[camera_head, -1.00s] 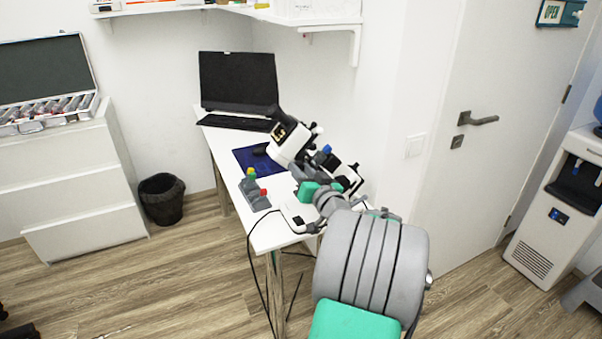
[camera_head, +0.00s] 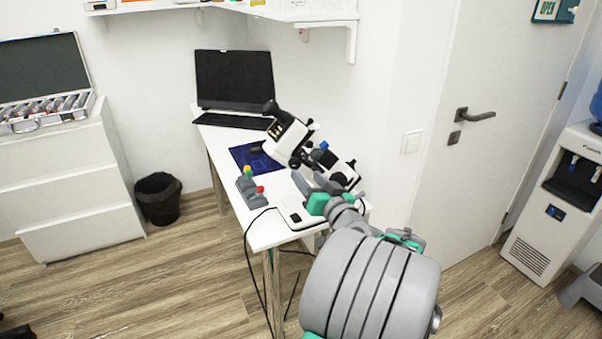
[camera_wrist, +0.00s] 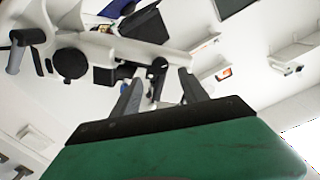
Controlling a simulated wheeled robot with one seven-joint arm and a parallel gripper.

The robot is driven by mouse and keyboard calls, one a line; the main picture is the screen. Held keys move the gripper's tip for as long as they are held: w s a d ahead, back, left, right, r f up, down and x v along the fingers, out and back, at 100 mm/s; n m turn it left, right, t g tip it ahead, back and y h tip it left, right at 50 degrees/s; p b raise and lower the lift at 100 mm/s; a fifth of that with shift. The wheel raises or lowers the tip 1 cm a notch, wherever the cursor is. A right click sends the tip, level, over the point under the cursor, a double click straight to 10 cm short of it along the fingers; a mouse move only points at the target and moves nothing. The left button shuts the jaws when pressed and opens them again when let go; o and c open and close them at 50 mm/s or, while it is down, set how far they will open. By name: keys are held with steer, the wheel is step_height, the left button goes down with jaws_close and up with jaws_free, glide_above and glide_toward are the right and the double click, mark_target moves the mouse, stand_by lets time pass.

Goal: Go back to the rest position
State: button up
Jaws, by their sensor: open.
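My gripper (camera_wrist: 160,90) shows in the wrist view with its two grey fingers spread apart and nothing between them. In the head view my arm reaches over the right side of the white desk (camera_head: 262,232), and its end is beside the white microscope (camera_head: 287,137). The fingers are small and partly hidden there. In the wrist view the microscope (camera_wrist: 72,62) fills the upper left, beyond the fingers; I cannot tell the exact gap.
A grey rack (camera_head: 247,189) with coloured caps stands at the desk's left edge. A laptop (camera_head: 235,82) is at the back, below a wall shelf (camera_head: 330,17). A bin (camera_head: 159,198) and drawers (camera_head: 80,190) are left, a door (camera_head: 480,150) right. Floor on the left is open.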

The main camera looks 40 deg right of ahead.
steer(key=shift+s+a, duration=0.2)
steer(key=shift+s, duration=0.45)
steer(key=shift+a, duration=0.1)
steer(key=w+a+f+n+g+y+p, duration=0.1)
steer(key=w+a+n+g+y+p, duration=0.15)
steer(key=a, duration=0.55)
steer(key=w+a+f+n+g+y+p, duration=0.1)
steer(key=a+f+n+g+y, duration=0.15)
steer(key=a, duration=0.55)
steer(key=w+a+n+g+y+p, duration=0.1)
steer(key=a+g+y+p, duration=0.15)
steer(key=a, duration=0.45)
steer(key=s+a+n+g+h+p, duration=0.1)
steer(key=s+a+g+h+p, duration=0.1)
steer(key=s+a+g, duration=0.4)
steer(key=s+a, duration=0.4)
steer(key=s, duration=0.4)
steer(key=shift+a+r+g, duration=0.2)
steer(key=shift+a+g, duration=0.1)
steer(key=shift+g, duration=0.05)
steer(key=shift+h, duration=0.25)
